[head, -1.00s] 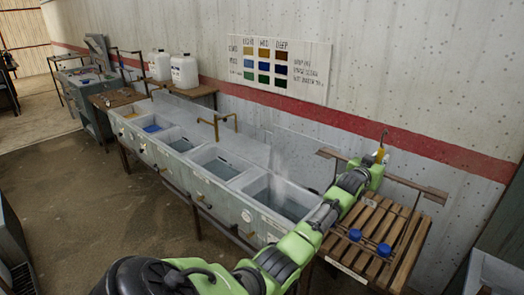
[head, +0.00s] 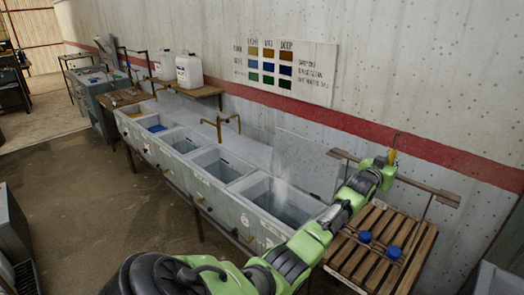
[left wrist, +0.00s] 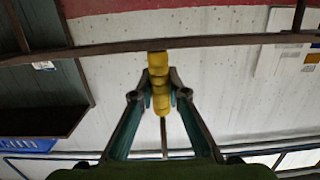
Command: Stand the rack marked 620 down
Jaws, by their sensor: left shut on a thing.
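My left gripper (head: 386,161) is raised over the slatted wooden bench at the right, near the wall. It is shut on a yellow ribbed grip (left wrist: 159,64), with its two fingers on either side; the grip shows small in the head view (head: 392,155). A thin rod (left wrist: 164,135) runs from the grip between the fingers. I cannot tell what hangs from it, and no 620 mark is legible. A brown rail (left wrist: 100,49) crosses beyond the grip in the left wrist view. My right gripper is not in view.
The slatted bench (head: 418,262) carries two blue knobs (head: 364,237) with bars beside them. A row of grey tanks (head: 245,215) stands to its left along the wall. A brown rail (head: 430,189) stands behind the bench. A colour chart (head: 285,72) is on the wall.

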